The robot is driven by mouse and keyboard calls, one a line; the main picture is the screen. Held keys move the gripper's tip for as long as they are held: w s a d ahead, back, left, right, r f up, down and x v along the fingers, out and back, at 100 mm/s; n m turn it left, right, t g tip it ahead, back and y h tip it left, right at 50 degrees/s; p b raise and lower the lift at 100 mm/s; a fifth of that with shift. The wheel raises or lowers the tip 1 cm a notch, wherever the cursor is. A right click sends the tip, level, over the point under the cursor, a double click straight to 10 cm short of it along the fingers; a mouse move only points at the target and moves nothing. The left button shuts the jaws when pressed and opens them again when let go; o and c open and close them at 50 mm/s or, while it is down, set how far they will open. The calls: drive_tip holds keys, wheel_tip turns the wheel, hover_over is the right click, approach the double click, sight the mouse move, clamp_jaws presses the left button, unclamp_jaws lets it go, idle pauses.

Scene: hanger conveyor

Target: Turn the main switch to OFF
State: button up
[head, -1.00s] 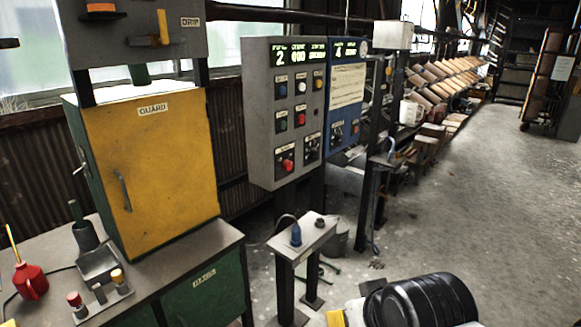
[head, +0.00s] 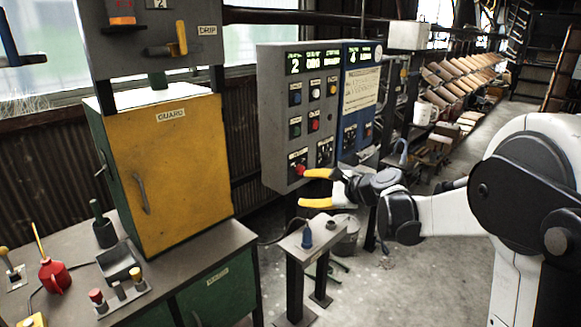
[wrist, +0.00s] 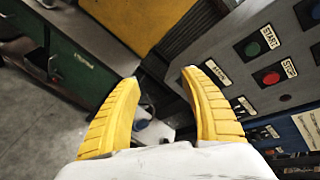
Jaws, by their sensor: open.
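A grey control panel (head: 268,130) stands in the middle of the head view. A red knob (head: 300,170) sits on a dark plate at its lower left, where a main switch could be; its label and position are too small to read. My gripper (head: 302,187) has yellow fingers, spread apart and empty. Its upper fingertip appears close to the red knob; I cannot tell whether they touch. In the wrist view my gripper (wrist: 160,78) is open, with the panel (wrist: 255,90) at the right. The knob is not visible there, perhaps hidden behind the right finger.
A green START button (wrist: 252,49) and red STOP button (wrist: 270,78) are on the panel. A blue panel (head: 360,95) adjoins it. A small stand (head: 305,245) is below my gripper. A yellow guard cabinet (head: 170,180) stands left.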

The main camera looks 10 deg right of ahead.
drive_tip(key=w+d+f+m+t+y, duration=0.1)
drive_tip(key=w+d+f+m+t, duration=0.1)
drive_tip(key=w+d+m, duration=0.35)
drive_tip(key=m+t+p, duration=0.2)
drive_tip(key=m, duration=0.1)
approach(303, 171)
drive_tip(key=shift+m+y, duration=0.25)
drive_tip(key=shift+y, duration=0.15)
drive_tip(key=b+x, duration=0.3)
drive_tip(key=x, duration=0.7)
drive_tip(key=shift+f, duration=0.15)
clamp_jaws()
